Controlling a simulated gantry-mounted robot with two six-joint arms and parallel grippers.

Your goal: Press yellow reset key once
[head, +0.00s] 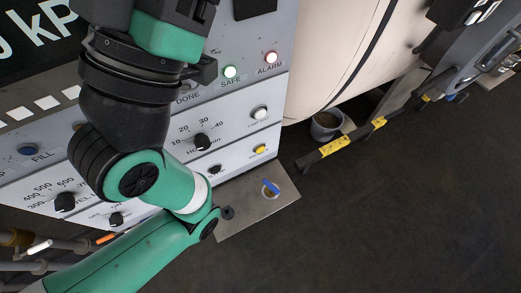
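The yellow reset key (261,149) is a small round yellow button at the lower right of the grey control panel (232,103). The label beside it is too small to read. One of my green and black arms crosses the left and middle of the head view, in front of the panel. It covers part of the panel to the left of the key, but the key itself is in clear view. I see no fingertips of either gripper. Nothing of mine touches the key in the picture.
A metal plate with a blue-handled part (270,187) lies below. A yellow-black bar (335,147) is at right. The dark floor looks clear.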

